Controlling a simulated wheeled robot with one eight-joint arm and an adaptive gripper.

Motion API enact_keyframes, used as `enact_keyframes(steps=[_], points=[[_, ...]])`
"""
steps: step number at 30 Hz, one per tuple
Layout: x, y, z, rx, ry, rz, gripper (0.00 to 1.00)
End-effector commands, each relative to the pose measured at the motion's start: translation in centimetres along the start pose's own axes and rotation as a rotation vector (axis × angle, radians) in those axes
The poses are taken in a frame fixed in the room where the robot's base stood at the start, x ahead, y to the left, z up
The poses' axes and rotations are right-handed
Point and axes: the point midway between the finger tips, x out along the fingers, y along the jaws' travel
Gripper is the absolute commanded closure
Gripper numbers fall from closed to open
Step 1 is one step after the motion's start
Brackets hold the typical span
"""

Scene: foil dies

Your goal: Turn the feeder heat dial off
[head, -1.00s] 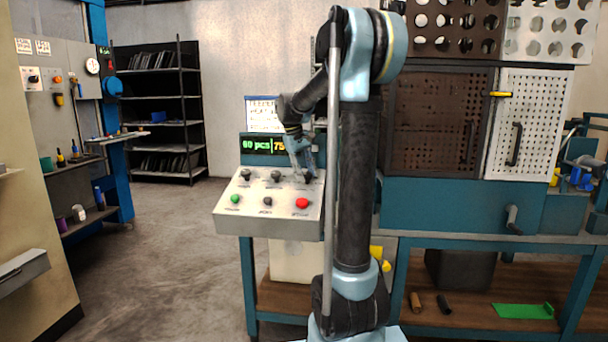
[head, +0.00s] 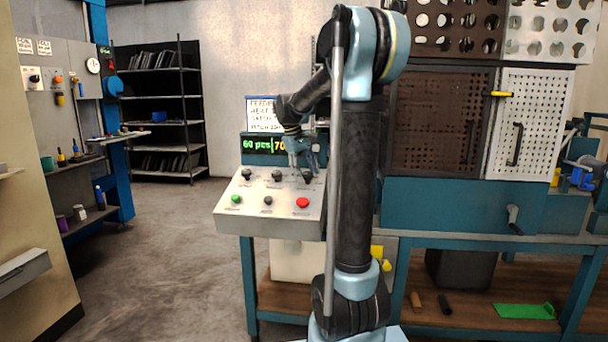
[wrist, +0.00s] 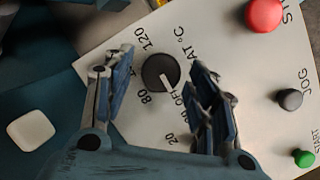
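The feeder heat dial is a round black knob (wrist: 160,73) on the pale control panel, with a white pointer line. In the wrist view the pointer is toward the lower right, on the side of the partly hidden "OFF" marking; its exact setting is unclear. In the head view the dial (head: 306,176) is at the panel's back right. My gripper (wrist: 161,80) is open, with a finger on each side of the dial and visible gaps to it. In the head view my gripper (head: 302,160) is just above the dial.
The panel also carries a red button (head: 302,203), a green button (head: 236,199) and other black knobs (head: 247,174). A display (head: 264,145) behind reads "60 pcs" and digits starting with 7, partly covered by my gripper. A perforated cabinet (head: 440,120) stands to the right.

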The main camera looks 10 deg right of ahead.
Motion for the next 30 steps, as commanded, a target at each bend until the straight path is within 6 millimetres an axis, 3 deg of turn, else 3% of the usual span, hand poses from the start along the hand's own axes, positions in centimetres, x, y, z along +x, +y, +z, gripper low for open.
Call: enact_keyframes(steps=[8, 13, 30], points=[[-0.1, 0.0, 0.0, 0.0, -0.001, -0.001, 0.46], [-1.2, 0.0, 0.0, 0.0, -0.001, -0.001, 0.46], [-10.7, 0.0, -0.2, -0.001, -0.001, -0.001, 0.46]])
